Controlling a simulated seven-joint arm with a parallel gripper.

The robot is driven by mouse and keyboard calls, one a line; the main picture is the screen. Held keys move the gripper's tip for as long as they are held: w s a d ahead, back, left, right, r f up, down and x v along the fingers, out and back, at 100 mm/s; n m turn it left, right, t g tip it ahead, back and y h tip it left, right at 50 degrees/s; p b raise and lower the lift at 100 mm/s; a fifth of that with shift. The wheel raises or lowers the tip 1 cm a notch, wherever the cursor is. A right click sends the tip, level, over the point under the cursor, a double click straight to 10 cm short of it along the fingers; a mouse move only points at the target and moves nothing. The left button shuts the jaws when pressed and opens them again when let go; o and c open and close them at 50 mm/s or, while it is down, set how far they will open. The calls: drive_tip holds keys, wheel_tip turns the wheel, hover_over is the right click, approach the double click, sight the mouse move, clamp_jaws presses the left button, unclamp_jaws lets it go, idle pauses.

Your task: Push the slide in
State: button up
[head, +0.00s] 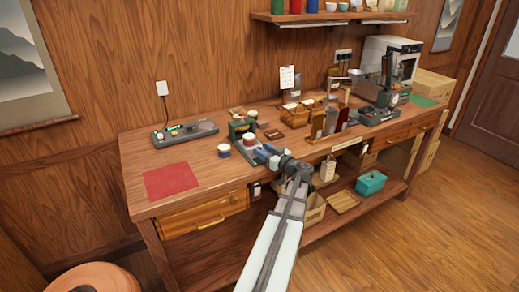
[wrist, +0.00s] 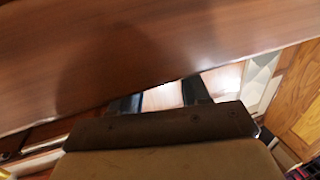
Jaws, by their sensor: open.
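A small dark green device (head: 240,127) stands near the middle of the table in the head view. A grey plate (head: 241,151) extends from it toward the table's front edge, and a reddish-brown round piece sits by it. This plate looks like the slide, but it is small and partly hidden by my gripper. My gripper (head: 264,152) is at the front edge of the table, beside the plate's near end; I cannot tell whether they touch. In the wrist view my gripper (wrist: 160,94) shows two dark fingers apart with nothing between them, and the slide is not recognisable there.
Wooden trays (head: 295,116) and a tall dark press (head: 385,95) stand to the right.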

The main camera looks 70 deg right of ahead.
drive_tip(key=v, duration=1.1)
drive_tip(key=shift+o, duration=0.3)
drive_tip(key=shift+w, duration=0.2)
wheel_tip(320, 180, up, 19)
drive_tip(key=n+g+y, duration=0.7)
drive_tip(key=n, duration=0.1)
hover_over(259, 148)
drive_tip(key=d, duration=0.3)
drive_tip(key=s+a+f+m+g+y, duration=0.2)
drive_tip(key=s+a+f+g, duration=0.15)
drive_tip(key=s, duration=0.25)
drive_tip(key=shift+g, duration=0.35)
drive_tip(key=x, duration=1.4)
drive_tip(key=shift+d+f, duration=0.2)
drive_tip(key=shift+d, duration=0.2)
drive_tip(key=shift+c, duration=0.3)
